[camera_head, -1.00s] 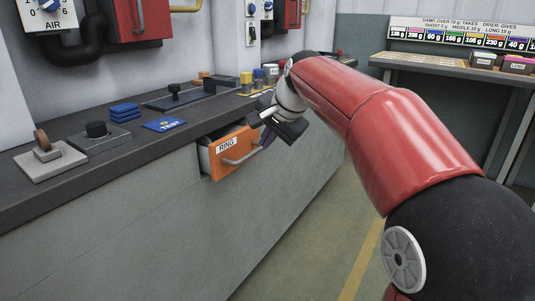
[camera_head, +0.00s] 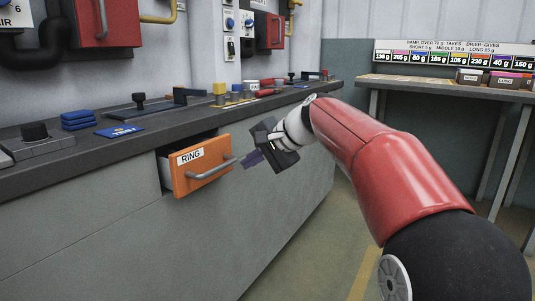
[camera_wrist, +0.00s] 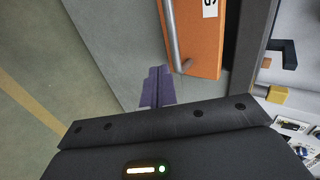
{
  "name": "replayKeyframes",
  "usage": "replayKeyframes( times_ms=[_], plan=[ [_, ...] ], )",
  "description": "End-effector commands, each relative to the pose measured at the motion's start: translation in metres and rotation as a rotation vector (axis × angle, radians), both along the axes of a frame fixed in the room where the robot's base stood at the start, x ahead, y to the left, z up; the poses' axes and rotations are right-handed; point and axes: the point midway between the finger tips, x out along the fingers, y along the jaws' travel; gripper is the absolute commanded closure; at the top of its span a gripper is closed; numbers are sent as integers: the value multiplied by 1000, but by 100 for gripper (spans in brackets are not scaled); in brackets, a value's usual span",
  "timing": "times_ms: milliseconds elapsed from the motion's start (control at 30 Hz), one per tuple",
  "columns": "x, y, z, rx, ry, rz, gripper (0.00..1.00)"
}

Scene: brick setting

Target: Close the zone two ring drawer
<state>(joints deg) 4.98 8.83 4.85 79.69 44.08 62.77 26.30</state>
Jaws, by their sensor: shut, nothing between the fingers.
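The drawer labelled RING (camera_head: 200,165) has an orange front with a grey bar handle (camera_head: 211,169). It stands partly pulled out of the grey bench, with its pale side wall showing at the left. My gripper (camera_head: 251,160) is just to the right of the drawer front, apart from the handle, its purple fingers together and empty. In the wrist view the purple fingers (camera_wrist: 157,88) show beside the orange drawer front (camera_wrist: 204,42) and its handle (camera_wrist: 173,38), with a gap between. The inside of the drawer is hidden.
The dark benchtop (camera_head: 62,160) above the drawer holds a blue card (camera_head: 120,131), blue blocks (camera_head: 78,120) and a black knob (camera_head: 35,131). A side table (camera_head: 440,82) with bins stands at the back right. The floor in front of the bench is clear.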

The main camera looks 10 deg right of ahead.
Motion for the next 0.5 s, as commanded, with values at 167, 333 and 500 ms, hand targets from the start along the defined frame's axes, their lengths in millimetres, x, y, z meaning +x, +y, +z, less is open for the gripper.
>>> replayKeyframes(
  times_ms=[167, 333, 500],
  plan=[
    [16, 21, -4, -1, -1, 2, 100],
    [22, 28, -6, -1, 1, 0, 100],
    [23, 30, -6, -1, 0, -1, 100]
  ],
)
